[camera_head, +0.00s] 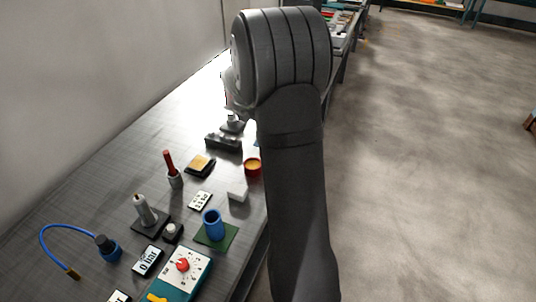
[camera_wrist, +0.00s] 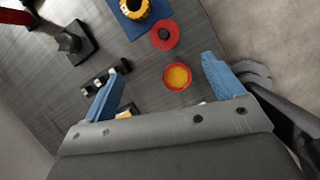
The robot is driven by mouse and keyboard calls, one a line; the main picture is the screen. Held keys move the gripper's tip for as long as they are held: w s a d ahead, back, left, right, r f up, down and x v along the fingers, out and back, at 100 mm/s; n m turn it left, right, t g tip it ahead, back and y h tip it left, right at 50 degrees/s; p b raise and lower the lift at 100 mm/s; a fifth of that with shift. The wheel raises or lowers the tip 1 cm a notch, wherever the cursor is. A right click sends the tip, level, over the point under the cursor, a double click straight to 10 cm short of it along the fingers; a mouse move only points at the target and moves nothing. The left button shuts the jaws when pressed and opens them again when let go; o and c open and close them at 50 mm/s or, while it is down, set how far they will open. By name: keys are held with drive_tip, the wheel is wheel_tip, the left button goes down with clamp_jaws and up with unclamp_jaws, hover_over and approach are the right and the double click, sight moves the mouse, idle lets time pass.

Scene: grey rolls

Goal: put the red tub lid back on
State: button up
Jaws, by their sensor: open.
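The red tub (camera_wrist: 178,77) stands open on the table, with yellow-orange contents showing. It also shows in the head view (camera_head: 253,174), beside my arm. The red lid (camera_wrist: 165,35), a flat disc with a dark knob, lies on the table just beyond the tub in the wrist view, apart from it. My arm hides the lid in the head view. My gripper (camera_wrist: 165,62) is open and empty. Its two blue fingers are wide apart, with the tub and lid seen between and beyond them. The height of the fingers above the table is unclear.
A yellow item (camera_wrist: 134,9) on a blue mat (camera_wrist: 153,18) is close to the lid. A dark block (camera_wrist: 105,77) is near the left finger. Several items crowd the near table, including a blue cup (camera_head: 213,225) and white block (camera_head: 238,192).

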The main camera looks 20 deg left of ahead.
drive_tip(key=shift+n, duration=0.7)
drive_tip(key=x, duration=1.2)
drive_tip(key=shift+a, duration=0.15)
drive_tip(key=shift+s+d+x, duration=0.1)
drive_tip(key=shift+s+x, duration=0.05)
drive_tip(key=shift+x, duration=0.75)
drive_tip(key=shift+s+d+x, duration=0.1)
drive_tip(key=shift+s+x, duration=0.05)
drive_tip(key=shift+x, duration=0.8)
drive_tip(key=shift+s+d+x, duration=0.1)
drive_tip(key=shift+s+x, duration=0.05)
drive_tip(key=shift+x, duration=0.75)
drive_tip(key=shift+f, duration=0.1)
drive_tip(key=c, duration=1.1)
drive_tip(key=shift+o, duration=0.2)
